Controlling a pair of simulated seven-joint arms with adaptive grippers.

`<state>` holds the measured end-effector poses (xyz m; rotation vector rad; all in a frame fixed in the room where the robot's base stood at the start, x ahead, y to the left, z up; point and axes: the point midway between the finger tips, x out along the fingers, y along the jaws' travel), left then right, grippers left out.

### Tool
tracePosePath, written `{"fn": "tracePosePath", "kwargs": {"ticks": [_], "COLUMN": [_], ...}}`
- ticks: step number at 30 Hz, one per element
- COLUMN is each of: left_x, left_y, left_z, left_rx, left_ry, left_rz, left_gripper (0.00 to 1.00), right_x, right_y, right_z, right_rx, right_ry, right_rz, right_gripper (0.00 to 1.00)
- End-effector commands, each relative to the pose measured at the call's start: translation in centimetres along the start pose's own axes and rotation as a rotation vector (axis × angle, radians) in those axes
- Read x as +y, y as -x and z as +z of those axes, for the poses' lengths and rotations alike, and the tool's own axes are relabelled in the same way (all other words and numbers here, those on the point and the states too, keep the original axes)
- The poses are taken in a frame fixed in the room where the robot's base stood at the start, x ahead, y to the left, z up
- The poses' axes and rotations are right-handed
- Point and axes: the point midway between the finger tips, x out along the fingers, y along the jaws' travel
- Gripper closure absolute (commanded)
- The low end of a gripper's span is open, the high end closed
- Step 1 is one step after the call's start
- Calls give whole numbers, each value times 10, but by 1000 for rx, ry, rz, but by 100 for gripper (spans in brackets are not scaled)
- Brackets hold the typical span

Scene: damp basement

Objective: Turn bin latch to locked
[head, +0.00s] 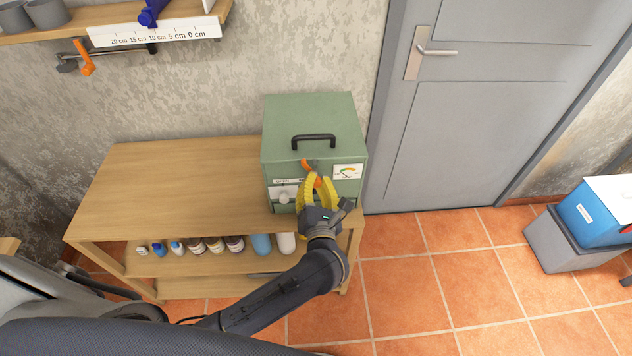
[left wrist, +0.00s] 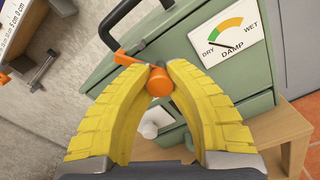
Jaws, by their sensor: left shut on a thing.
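The green bin (head: 312,125) stands on the right end of the wooden shelf unit, with a black handle on top. Its orange latch (head: 306,165) is on the front, partly hidden by my left gripper in the head view. My left gripper (head: 317,180) has yellow fingers and is shut on the latch. In the left wrist view the fingertips (left wrist: 160,70) close around the orange latch's round hub, and its lever (left wrist: 125,58) points up and left. The "damp" dial (left wrist: 232,36) is right of the latch. My right gripper is not in view.
A white knob (head: 284,197) sits on the bin's front, left of my fingers. Bottles (head: 215,245) stand on the lower shelf. The shelf top (head: 170,185) left of the bin is bare. A grey door (head: 470,120) is at the right.

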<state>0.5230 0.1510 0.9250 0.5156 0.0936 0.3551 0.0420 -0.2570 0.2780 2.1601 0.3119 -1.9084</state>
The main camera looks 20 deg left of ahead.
Motion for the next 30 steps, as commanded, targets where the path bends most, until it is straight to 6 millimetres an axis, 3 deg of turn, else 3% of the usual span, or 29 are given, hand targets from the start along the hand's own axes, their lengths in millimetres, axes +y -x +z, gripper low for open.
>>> {"fn": "tracePosePath", "kwargs": {"ticks": [15,30], "left_x": [-1,-1], "left_y": [1,1], "left_z": [-4,-4], "left_rx": [8,7], "left_ry": [-424,-589], "left_rz": [-6,-6], "left_gripper": [100,100], "right_x": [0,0], "right_y": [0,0], "right_z": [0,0], "right_rx": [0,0], "right_ry": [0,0], "right_rz": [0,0], "right_gripper": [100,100]}}
